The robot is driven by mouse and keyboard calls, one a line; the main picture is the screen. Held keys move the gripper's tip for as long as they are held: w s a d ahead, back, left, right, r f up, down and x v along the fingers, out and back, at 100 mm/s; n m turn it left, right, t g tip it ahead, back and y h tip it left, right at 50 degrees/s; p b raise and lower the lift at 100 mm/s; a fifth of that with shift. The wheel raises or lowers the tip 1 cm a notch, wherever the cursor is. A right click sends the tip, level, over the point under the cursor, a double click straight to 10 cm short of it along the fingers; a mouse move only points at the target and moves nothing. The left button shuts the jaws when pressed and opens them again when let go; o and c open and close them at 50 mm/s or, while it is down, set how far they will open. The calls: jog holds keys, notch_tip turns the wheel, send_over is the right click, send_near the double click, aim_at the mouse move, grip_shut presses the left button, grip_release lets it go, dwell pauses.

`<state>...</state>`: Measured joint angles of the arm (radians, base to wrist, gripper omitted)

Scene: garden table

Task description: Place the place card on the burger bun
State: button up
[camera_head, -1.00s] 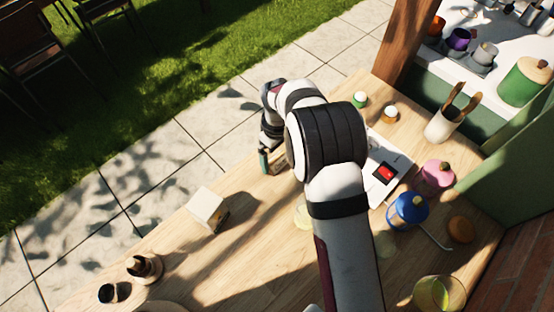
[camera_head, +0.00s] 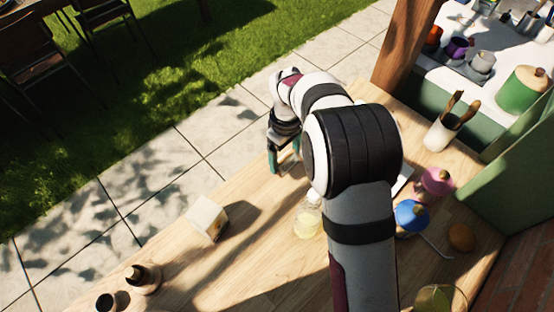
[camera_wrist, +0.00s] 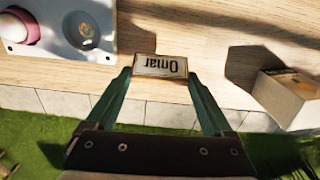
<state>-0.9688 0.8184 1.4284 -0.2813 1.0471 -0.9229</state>
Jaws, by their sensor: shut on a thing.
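The place card (camera_wrist: 160,66), a small light card reading "Omar", sits between the teal fingertips of my gripper (camera_wrist: 160,74) in the wrist view. The gripper is shut on its two short sides, and wood tabletop shows behind it. In the head view my gripper (camera_head: 284,163) is near the table's far edge, and the card is hard to make out there. A round brown thing that looks like the burger bun (camera_head: 461,237) lies at the right of the table, well apart from the gripper. It does not show in the wrist view.
A whitish block (camera_head: 206,218) stands left of my gripper. A clear jar (camera_head: 307,222) stands near my arm. A blue-topped jar (camera_head: 411,215) and a pink jar (camera_head: 436,182) stand near the bun. A utensil cup (camera_head: 440,132) is farther back. The left-middle tabletop is mostly clear.

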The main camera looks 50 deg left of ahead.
jog(key=w+d+r, duration=0.4)
jog(key=d+r, duration=0.2)
jog(key=d, duration=0.2)
notch_tip(320, 180, up, 6)
jog(key=r+m, duration=0.1)
jog(key=m, duration=0.9)
send_over(466, 235)
jog(key=shift+n, duration=0.3)
notch_tip(466, 235, down, 16)
jog(key=shift+r, duration=0.25)
jog(key=shift+f, duration=0.15)
jog(key=o, duration=1.2)
